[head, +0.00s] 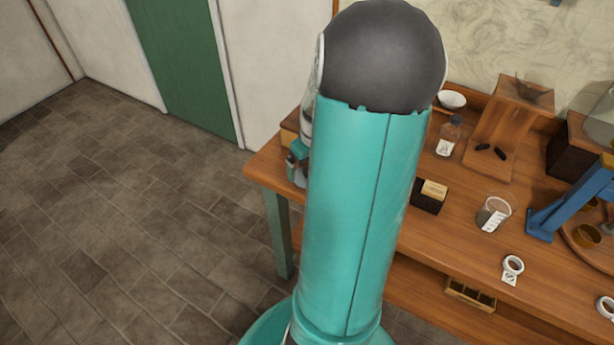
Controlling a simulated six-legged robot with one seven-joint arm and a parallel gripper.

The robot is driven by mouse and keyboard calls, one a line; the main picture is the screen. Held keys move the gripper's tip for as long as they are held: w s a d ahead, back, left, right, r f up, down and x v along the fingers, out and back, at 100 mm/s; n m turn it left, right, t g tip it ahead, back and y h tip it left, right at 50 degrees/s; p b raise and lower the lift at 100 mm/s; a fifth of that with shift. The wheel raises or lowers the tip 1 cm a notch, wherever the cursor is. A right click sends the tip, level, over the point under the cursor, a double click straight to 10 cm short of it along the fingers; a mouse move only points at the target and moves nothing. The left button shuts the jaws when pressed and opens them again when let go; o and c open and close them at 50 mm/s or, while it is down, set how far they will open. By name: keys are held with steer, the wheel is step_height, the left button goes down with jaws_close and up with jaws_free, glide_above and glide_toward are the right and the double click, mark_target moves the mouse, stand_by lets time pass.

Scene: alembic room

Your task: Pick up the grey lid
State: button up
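I cannot make out a grey lid in the head view. My own teal arm, with its dark rounded joint, fills the middle of the picture and hides part of the wooden table (455,232). A small teal and grey piece shows at the arm's left edge, over the table's left end. It may be part of my wrist or gripper, but its fingers cannot be made out. Whether it holds or touches anything is hidden.
The tiled floor at left is clear.

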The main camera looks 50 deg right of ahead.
mark_target(301, 173)
steer(key=f, duration=0.3)
steer(key=shift+w+f, duration=0.35)
steer(key=shift+c, duration=0.2)
steer(key=c, duration=1)
steer(key=shift+c, duration=0.2)
steer(key=shift+r, duration=0.2)
